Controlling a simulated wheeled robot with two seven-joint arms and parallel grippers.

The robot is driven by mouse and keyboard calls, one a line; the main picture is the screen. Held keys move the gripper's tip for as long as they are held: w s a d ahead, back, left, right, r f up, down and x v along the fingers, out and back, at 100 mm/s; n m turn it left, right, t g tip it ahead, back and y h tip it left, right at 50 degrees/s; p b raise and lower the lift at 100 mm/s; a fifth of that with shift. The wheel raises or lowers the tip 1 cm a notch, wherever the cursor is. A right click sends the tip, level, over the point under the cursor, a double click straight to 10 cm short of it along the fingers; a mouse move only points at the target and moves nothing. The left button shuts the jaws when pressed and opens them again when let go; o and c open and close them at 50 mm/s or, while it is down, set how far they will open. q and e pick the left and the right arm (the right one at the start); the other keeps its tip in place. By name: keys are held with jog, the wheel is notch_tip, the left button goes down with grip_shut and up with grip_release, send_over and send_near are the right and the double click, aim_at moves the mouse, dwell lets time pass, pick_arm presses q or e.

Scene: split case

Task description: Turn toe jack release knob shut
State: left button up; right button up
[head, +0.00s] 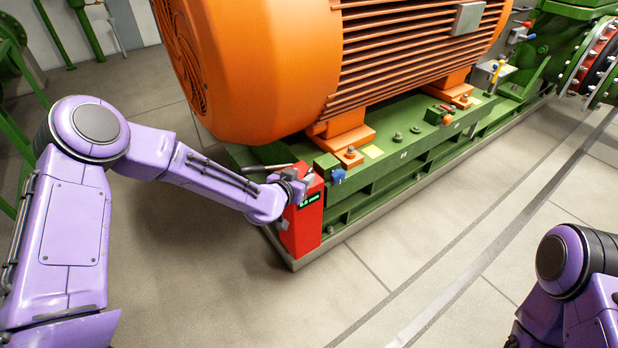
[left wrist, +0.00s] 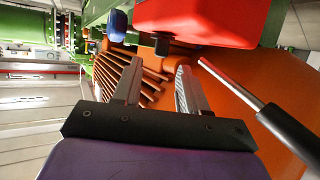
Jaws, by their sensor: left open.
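The red toe jack (head: 302,222), with a small green-lit display, stands upright at the near corner of the green base frame. In the left wrist view its red body (left wrist: 200,18) fills the top. A small dark knob (left wrist: 162,46) sticks out from that body; I take it for the release knob. My left gripper (head: 302,177) is at the top of the jack. In the wrist view the left gripper (left wrist: 158,68) is open, fingers apart, with the knob just beyond the gap between the tips. No contact is visible. The knob's turn position cannot be told. My right gripper is out of view.
A bar handle (left wrist: 262,108) with a black grip runs close beside the right finger. A blue part (left wrist: 118,24) sits left of the knob. The large orange motor (head: 260,70) rises behind the jack on the green frame (head: 410,150). The floor in front is clear.

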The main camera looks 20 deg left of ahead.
aim_at(309, 172)
pick_arm(q)
jog(key=x, duration=0.5)
jog(key=shift+w+d+f+b, duration=0.1)
jog(key=shift+w+f+b, duration=0.15)
jog(key=shift+w+b, duration=0.05)
grip_shut()
